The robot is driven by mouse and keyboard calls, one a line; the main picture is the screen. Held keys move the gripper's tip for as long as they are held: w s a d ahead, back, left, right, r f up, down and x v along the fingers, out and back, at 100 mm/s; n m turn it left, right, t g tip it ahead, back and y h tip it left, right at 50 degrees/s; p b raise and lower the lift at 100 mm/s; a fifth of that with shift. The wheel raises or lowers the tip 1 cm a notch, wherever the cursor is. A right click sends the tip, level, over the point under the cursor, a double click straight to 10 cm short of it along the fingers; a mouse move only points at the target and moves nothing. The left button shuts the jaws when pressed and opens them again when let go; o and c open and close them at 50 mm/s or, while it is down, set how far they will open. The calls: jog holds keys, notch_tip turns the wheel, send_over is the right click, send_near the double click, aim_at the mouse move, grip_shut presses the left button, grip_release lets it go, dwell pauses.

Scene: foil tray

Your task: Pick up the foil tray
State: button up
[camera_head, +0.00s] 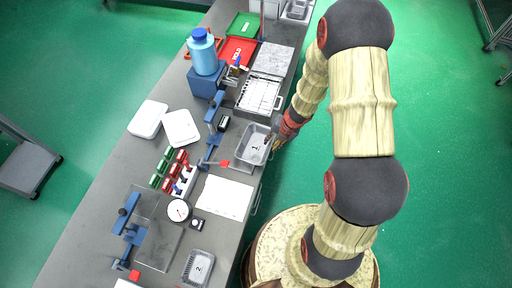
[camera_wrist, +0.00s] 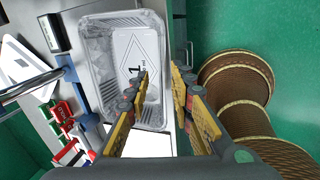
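A silvery foil tray (camera_head: 250,158) with a card marked 1 in it sits at the bench's right edge in the head view. It fills the upper middle of the wrist view (camera_wrist: 92,30), upright. My gripper (camera_head: 275,140) is at the tray's right side. In the wrist view my gripper (camera_wrist: 161,74) is open, its left finger over the tray's inside and its right finger beyond the right rim. The rim shows between the fingers, with no clear contact. The left finger hides part of the tray's lower side.
A second tray (camera_head: 187,278), marked 2, stands at the near end of the bench. Green floor is open to the right of the bench.

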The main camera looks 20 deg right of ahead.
aim_at(270, 146)
jog(key=x, duration=0.2)
jog(key=shift+s+a+f+b, duration=0.15)
jog(key=shift+f+b, duration=0.25)
jog(key=shift+f, duration=0.4)
jog(key=shift+a, duration=0.1)
jog(key=shift+c, duration=0.9)
jog(key=c, duration=0.4)
grip_shut()
